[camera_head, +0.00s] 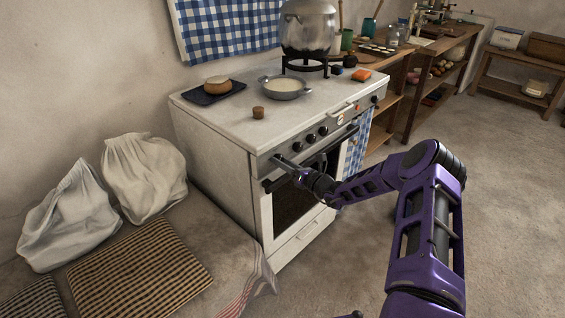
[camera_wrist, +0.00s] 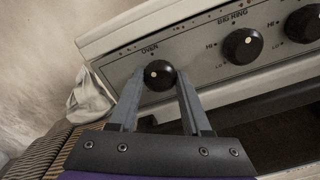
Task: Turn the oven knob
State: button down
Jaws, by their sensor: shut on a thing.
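The oven knob (camera_wrist: 159,75) is a round black knob with a pale dot, under the label OVEN on the stove's grey control panel (camera_wrist: 205,65). In the wrist view my gripper (camera_wrist: 157,85) has one finger on each side of it, shut on it. In the head view my gripper (camera_head: 281,160) reaches the left end of the panel on the white stove (camera_head: 215,140). The oven knob is hidden behind the gripper there. The oven door (camera_head: 297,205) below is closed.
Other black knobs sit to the right, the big ring knob (camera_wrist: 242,45) nearest. A door rail (camera_head: 335,152) runs below the panel. On the stove top are a pan (camera_head: 284,92), a large pot (camera_head: 308,30) and a small brown cup (camera_head: 258,113). White sacks (camera_head: 143,172) lie left.

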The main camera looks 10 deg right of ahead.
jog(key=shift+m, duration=1.7)
jog(key=shift+c, duration=1.8)
grip_release()
jog(key=p+v, duration=0.2)
jog(key=v, duration=1.5)
jog(key=shift+s, duration=0.15)
jog(key=shift+d, duration=0.1)
